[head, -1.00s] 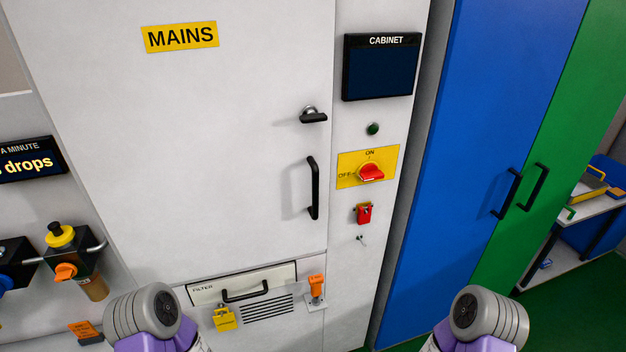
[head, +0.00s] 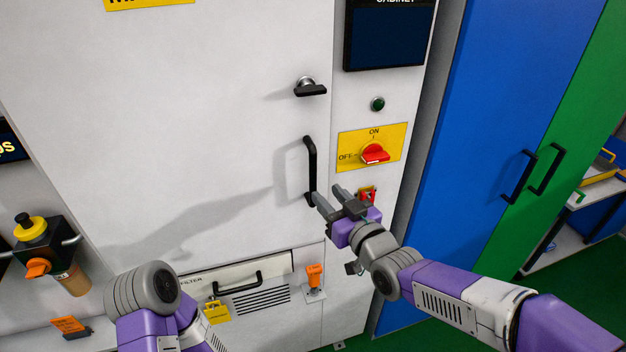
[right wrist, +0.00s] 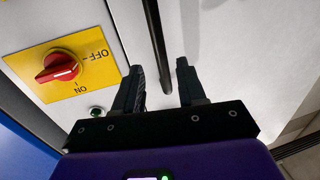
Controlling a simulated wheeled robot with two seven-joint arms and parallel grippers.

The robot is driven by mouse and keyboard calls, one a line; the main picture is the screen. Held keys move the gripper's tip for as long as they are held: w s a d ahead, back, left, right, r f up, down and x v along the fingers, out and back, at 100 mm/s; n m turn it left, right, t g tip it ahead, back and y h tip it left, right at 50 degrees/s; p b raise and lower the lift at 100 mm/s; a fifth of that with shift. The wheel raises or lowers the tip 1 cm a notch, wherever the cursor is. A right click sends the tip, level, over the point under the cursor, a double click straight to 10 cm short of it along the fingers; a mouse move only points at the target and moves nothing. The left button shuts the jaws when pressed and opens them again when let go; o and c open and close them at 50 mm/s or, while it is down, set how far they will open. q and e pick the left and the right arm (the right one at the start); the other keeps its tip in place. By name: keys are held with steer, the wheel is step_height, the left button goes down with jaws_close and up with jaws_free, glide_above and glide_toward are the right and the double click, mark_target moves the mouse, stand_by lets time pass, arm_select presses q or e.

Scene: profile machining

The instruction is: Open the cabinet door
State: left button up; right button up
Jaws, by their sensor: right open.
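The cabinet door (head: 200,120) is a large white panel and looks closed. A black vertical bar handle (head: 311,165) is near its right edge, with a black turning latch (head: 311,88) above it. My right gripper (head: 328,195) is open and empty by the lower end of the bar handle. In the right wrist view the fingers of my right gripper (right wrist: 159,70) are apart, and the dark bar handle (right wrist: 157,42) shows beyond the gap between them. I cannot tell whether they touch it. My left arm shows at the lower left, but its gripper is out of view.
Right of the door are a yellow plate with a red switch (head: 374,153), a green lamp (head: 377,104) and a dark screen (head: 388,38). Below are a filter panel (head: 272,266), a yellow padlock (head: 216,312) and an orange toggle (head: 314,275). Blue lockers (head: 470,150) stand at right.

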mark_target(315, 178)
steer(key=shift+r+p+x, duration=0.2)
steer(key=shift+x, duration=1.7)
steer(key=shift+r+p+x, duration=0.15)
steer(key=shift+r+x, duration=0.05)
steer(key=shift+x, duration=1.7)
steer(key=shift+c, duration=0.4)
jaws_close()
